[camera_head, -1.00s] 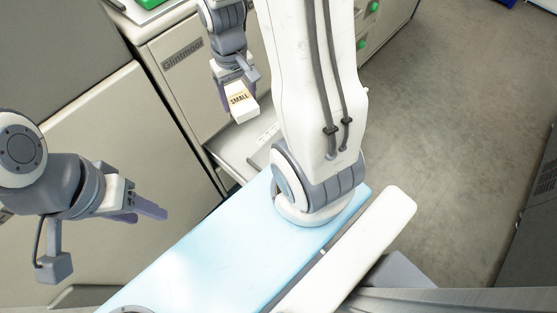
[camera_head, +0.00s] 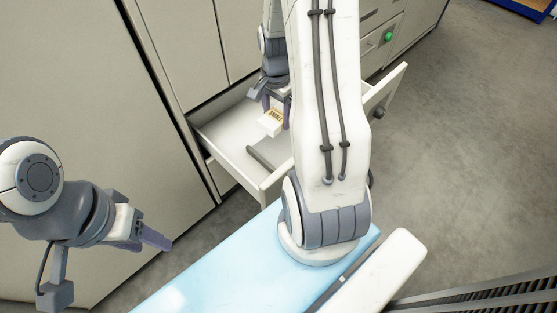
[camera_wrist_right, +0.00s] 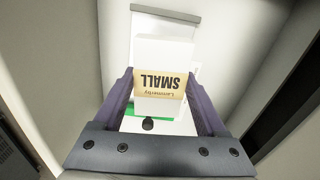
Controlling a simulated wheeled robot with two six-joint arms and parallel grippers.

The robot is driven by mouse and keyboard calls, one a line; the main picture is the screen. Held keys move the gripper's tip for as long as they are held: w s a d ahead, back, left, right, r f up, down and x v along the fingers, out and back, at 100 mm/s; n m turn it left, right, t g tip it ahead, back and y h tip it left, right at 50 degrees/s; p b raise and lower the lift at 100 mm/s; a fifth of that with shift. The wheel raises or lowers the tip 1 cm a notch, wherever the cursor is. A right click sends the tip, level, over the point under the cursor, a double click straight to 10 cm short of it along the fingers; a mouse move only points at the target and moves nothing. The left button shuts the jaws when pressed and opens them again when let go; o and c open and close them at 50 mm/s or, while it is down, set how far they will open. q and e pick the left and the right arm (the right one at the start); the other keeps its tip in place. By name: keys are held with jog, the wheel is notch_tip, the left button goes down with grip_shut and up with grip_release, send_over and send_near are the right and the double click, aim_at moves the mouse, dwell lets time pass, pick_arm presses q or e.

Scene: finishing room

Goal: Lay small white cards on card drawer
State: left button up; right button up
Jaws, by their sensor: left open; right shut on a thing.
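The small white cards (camera_head: 268,126) are a white block with a tan band reading "SMALL". My right gripper (camera_head: 277,108) is shut on them; they also show between its fingers in the right wrist view (camera_wrist_right: 165,52). The card drawer (camera_head: 226,124) stands pulled out from the pale cabinet, with a white inside. The cards are over the drawer's opening; whether they touch its floor I cannot tell. My left gripper (camera_head: 150,238) is open and empty at the left, away from the drawer. My right arm hides part of the drawer's right side.
A grey bar (camera_head: 262,158) lies in the drawer near its front. A light blue surface (camera_head: 225,275) is at the bottom, in front of the drawer. The cabinet front (camera_head: 95,120) fills the left. Grey floor (camera_head: 470,170) is clear at the right.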

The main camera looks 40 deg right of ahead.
aim_at(279, 115)
jog(key=shift+d+f+m+b, duration=0.2)
jog(key=shift+f+b, duration=0.05)
jog(key=shift+f, duration=0.35)
jog(key=shift+d+f+m+b, duration=0.15)
jog(key=shift+f+m+b, duration=0.1)
jog(key=shift+f, duration=0.7)
notch_tip(279, 115, down, 8)
jog(key=b, duration=0.4)
jog(key=shift+f+b, duration=0.2)
jog(key=shift+b, duration=0.15)
pick_arm(q)
notch_tip(279, 115, down, 7)
pick_arm(e)
jog(key=shift+f, duration=0.3)
jog(key=shift+f, duration=0.4)
jog(key=o, duration=1.4)
jog(key=shift+r, duration=0.15)
